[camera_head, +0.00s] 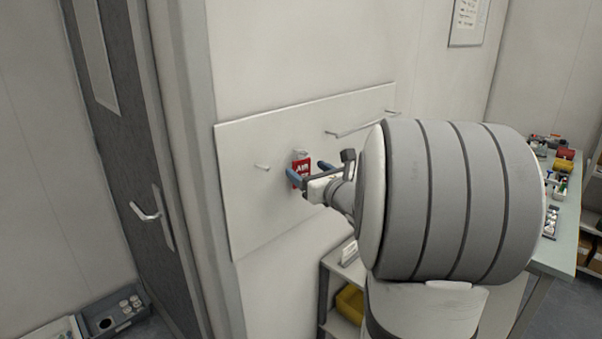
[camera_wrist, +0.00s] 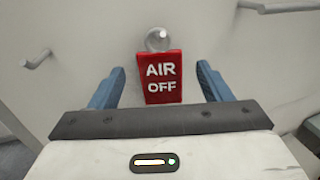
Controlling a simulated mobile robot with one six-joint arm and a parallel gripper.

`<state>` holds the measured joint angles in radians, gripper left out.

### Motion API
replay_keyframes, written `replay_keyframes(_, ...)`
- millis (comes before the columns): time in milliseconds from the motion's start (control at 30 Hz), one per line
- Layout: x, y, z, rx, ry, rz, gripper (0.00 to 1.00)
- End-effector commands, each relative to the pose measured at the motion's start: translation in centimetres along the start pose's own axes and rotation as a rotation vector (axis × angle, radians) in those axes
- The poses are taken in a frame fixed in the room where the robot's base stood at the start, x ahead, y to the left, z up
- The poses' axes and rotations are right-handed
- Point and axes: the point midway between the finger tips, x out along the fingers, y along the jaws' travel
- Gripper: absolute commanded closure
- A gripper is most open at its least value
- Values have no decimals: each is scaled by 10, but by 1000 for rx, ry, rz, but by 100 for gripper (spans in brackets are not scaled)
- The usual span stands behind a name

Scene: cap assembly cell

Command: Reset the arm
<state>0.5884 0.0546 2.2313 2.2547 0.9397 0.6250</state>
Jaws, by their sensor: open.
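My gripper (camera_head: 308,174) is at the white wall board, in front of a red and white tag. In the wrist view my gripper (camera_wrist: 160,90) has its two blue fingers apart, one on each side of the red tag (camera_wrist: 161,78) that reads "AIR OFF". The tag hangs below a round metal peg (camera_wrist: 158,39) on the board. There is a gap between the tag and each finger. In the head view the tag (camera_head: 300,164) is partly hidden by my gripper.
The white board (camera_head: 240,205) carries another peg (camera_head: 262,167) and a long bar (camera_head: 360,125). A workbench with parts (camera_head: 562,215) stands at the right. A shelf with a yellow bin (camera_head: 350,302) is below the board. A grey door (camera_head: 125,130) is at the left.

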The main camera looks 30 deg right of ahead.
Motion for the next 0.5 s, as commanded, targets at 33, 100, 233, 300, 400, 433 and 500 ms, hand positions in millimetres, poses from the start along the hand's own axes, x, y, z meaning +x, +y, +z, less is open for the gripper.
replay_keyframes(33, -9, -1, 0, -1, -3, -4, 28)
replay_keyframes(100, -22, -1, 0, -2, -3, -4, 28)
replay_keyframes(233, -45, -1, -1, -2, -3, -5, 28)
replay_keyframes(300, -55, -1, 0, -1, -3, -4, 28)
replay_keyframes(400, -64, 0, 0, -1, -2, -3, 28)
replay_keyframes(433, -66, 0, 0, -1, -2, -2, 28)
replay_keyframes(500, -69, 0, 0, 0, -2, -2, 28)
